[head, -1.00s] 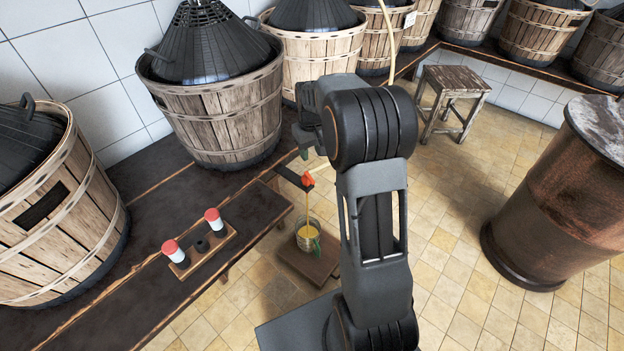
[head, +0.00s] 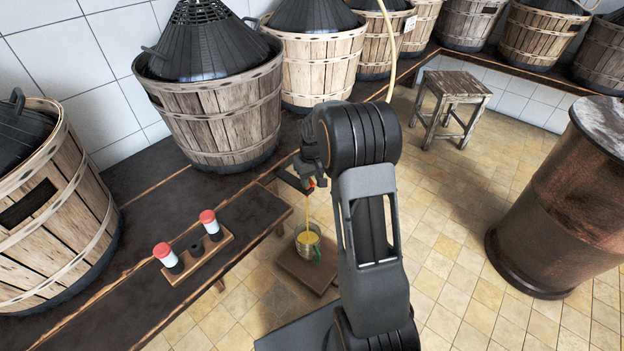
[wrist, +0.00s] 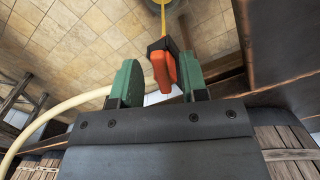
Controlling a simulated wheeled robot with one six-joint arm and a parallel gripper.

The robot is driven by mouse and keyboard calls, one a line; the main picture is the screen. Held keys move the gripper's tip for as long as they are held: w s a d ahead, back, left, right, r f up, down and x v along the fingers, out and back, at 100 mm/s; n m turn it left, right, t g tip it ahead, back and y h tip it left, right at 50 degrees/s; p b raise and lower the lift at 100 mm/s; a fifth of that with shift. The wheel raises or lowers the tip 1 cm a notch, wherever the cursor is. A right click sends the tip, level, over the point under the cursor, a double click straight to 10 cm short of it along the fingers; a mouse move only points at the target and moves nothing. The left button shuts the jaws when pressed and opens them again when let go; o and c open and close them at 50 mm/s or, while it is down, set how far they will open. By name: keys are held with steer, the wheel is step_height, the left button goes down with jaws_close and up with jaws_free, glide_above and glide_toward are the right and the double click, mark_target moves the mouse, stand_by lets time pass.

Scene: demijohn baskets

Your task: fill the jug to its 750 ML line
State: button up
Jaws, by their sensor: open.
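The jug (head: 307,253), a clear vessel with a green handle, stands upright on a low wooden board. It holds yellow liquid, and a thin yellow stream (head: 308,212) falls into it from above. Its 750 ML line is too small to make out. An orange lever (wrist: 163,71) on a dark spout sits above the jug; the stream comes from there. My gripper (wrist: 158,82) is open, its green fingers on either side of the orange lever, with a gap visible on the left. In the head view my gripper (head: 311,179) partly hides the lever.
A dark bench (head: 140,262) runs along the left with a rack (head: 200,262) of red-capped pieces. Basketed demijohns (head: 212,105) line the wall. A pale hose (wrist: 62,108) passes beside my gripper. A stool (head: 452,98) and rusty drum (head: 560,205) stand right; floor between is clear.

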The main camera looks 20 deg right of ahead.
jaws_close()
steer(key=shift+a+r, duration=0.1)
stand_by(0.4)
steer(key=shift+w+a+m+p, duration=0.45)
steer(key=shift+m+p, duration=0.75)
steer(key=shift+m, duration=1)
steer(key=shift+w+a+m+p, duration=0.3)
steer(key=shift+a+m+p, duration=0.35)
steer(key=shift+m+p, duration=1.05)
steer(key=shift+w+a+m+p, duration=0.35)
steer(key=shift+a+m+p, duration=0.3)
steer(key=shift+m, duration=2.05)
steer(key=shift+d, duration=0.1)
